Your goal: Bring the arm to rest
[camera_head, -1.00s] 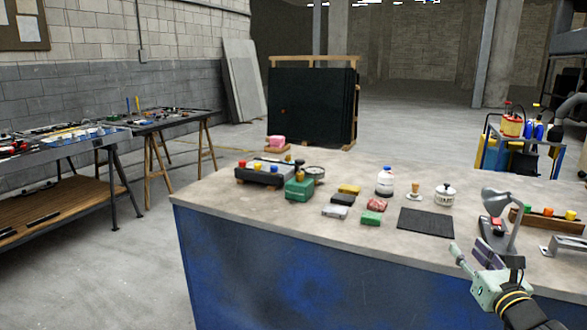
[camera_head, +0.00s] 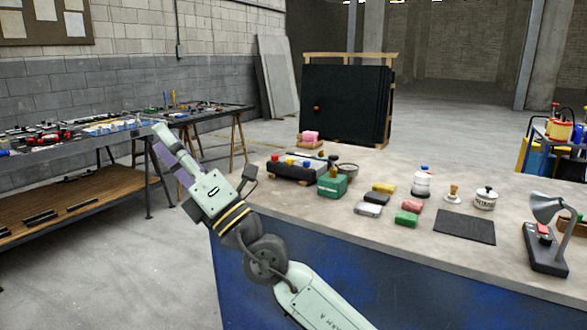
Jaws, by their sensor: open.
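My gripper (camera_head: 170,158) is at the left-middle of the head view, raised at the end of my pale green arm (camera_head: 320,305). It points up and to the left, in front of the gap between the blue-sided workbench (camera_head: 300,255) and the left-hand tables. Its jaws are open, with a pale finger and a purple-grey part showing, and I see nothing held between them. It appears clear of the bench top, and it hides part of the wooden-shelved table behind it.
The bench holds a green box (camera_head: 332,184), a dark tray of coloured knobs (camera_head: 297,167), small coloured blocks (camera_head: 384,188), a white bottle (camera_head: 422,183), a black mat (camera_head: 465,226) and a grey lamp (camera_head: 547,230). A long table (camera_head: 75,192) stands left. Floor between is open.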

